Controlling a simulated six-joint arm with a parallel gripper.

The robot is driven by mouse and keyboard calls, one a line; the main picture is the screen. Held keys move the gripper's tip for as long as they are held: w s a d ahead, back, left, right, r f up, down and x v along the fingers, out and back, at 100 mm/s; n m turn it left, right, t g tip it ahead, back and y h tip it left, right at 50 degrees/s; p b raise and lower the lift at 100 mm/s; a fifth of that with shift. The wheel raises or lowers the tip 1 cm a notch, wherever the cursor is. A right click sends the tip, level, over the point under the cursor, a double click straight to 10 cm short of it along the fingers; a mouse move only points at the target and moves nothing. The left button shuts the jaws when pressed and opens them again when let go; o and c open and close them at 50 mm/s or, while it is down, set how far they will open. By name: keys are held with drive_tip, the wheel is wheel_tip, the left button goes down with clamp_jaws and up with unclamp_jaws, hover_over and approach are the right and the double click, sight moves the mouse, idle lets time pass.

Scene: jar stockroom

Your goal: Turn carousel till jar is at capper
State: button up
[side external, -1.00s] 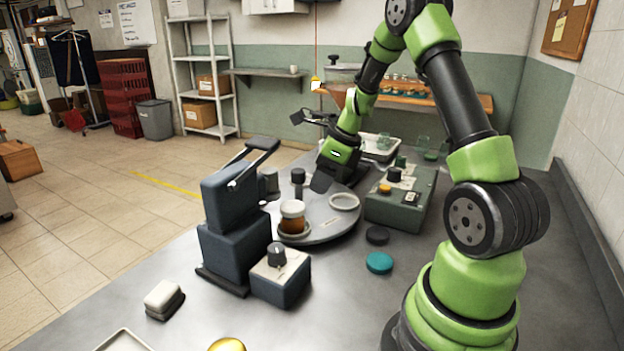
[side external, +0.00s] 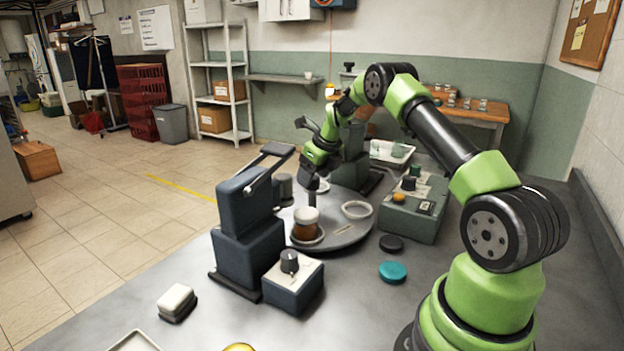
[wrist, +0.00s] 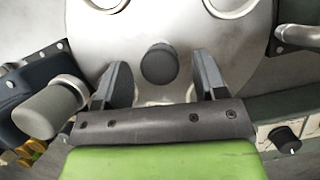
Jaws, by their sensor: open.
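The carousel (side external: 345,236) is a round grey plate with ring-shaped seats. A jar with amber contents and a white top (side external: 306,224) stands upright in one seat, on the near left side beside a dark blue lever press (side external: 245,225). I cannot tell for sure if this press is the capper. A seat right of the jar (side external: 357,210) is empty. My gripper (wrist: 163,82) is open above the plate's middle, its fingers either side of the dark centre knob (wrist: 160,62), not visibly gripping it. The jar is not seen in the wrist view.
A control box with a dark knob (side external: 292,282) stands in front of the press. A green button box (side external: 413,208) stands right of the carousel. A black disc (side external: 391,243), a teal disc (side external: 393,271) and a white block (side external: 176,300) lie on the bench.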

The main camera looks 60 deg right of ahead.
drive_tip(key=shift+x, duration=0.85)
clamp_jaws()
drive_tip(key=shift+m+g+h, duration=0.3)
drive_tip(key=shift+m+h, duration=0.7)
drive_tip(key=shift+m, duration=1.6)
unclamp_jaws()
drive_tip(key=shift+r, duration=0.1)
